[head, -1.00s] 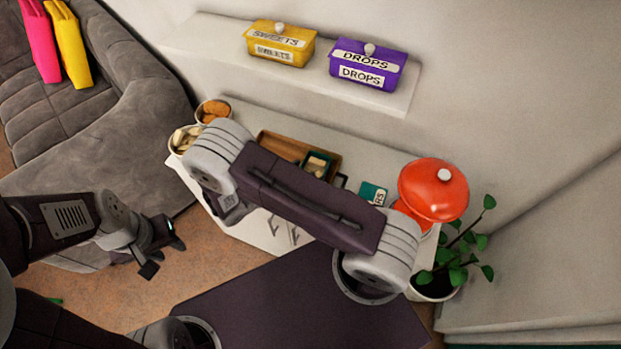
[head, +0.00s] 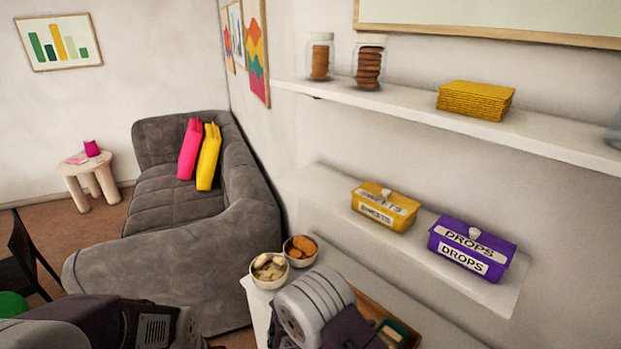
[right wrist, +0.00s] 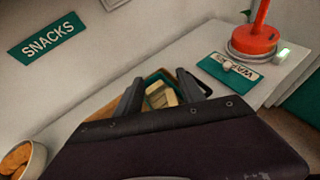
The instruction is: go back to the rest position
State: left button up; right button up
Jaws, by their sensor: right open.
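My right gripper (right wrist: 160,92) shows in the right wrist view with its two dark fingers apart and nothing held between them. Past the fingers lies a wooden tray (right wrist: 102,112) with a small green-edged box (right wrist: 158,94) of pale pieces. In the head view my right arm crosses the bottom middle, in front of the counter, and its fingers do not show. My left arm comes in at the bottom left; its gripper is out of the picture.
Bowls of snacks (head: 269,267) (head: 300,248) stand on the counter's left end. Above are a yellow sweets box (head: 385,208) and a purple drops box (head: 471,248).

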jog(key=s+d+r+m+g+y+b, duration=0.2)
jog(key=s+d+r+m+g, duration=0.15)
jog(key=d+m, duration=0.3)
jog(key=s+d+m+g+y+b, duration=0.2)
jog(key=s+m+y, duration=0.3)
jog(key=s+m, duration=0.15)
jog(key=a+f+m+t+y, duration=0.3)
jog(key=a+m+y, duration=0.3)
jog(key=a, duration=0.3)
jog(key=shift+s+a+m, duration=0.15)
jog(key=shift+s+m, duration=0.25)
jog(key=shift+m, duration=0.4)
jog(key=shift+s, duration=0.15)
jog(key=shift+f, duration=0.1)
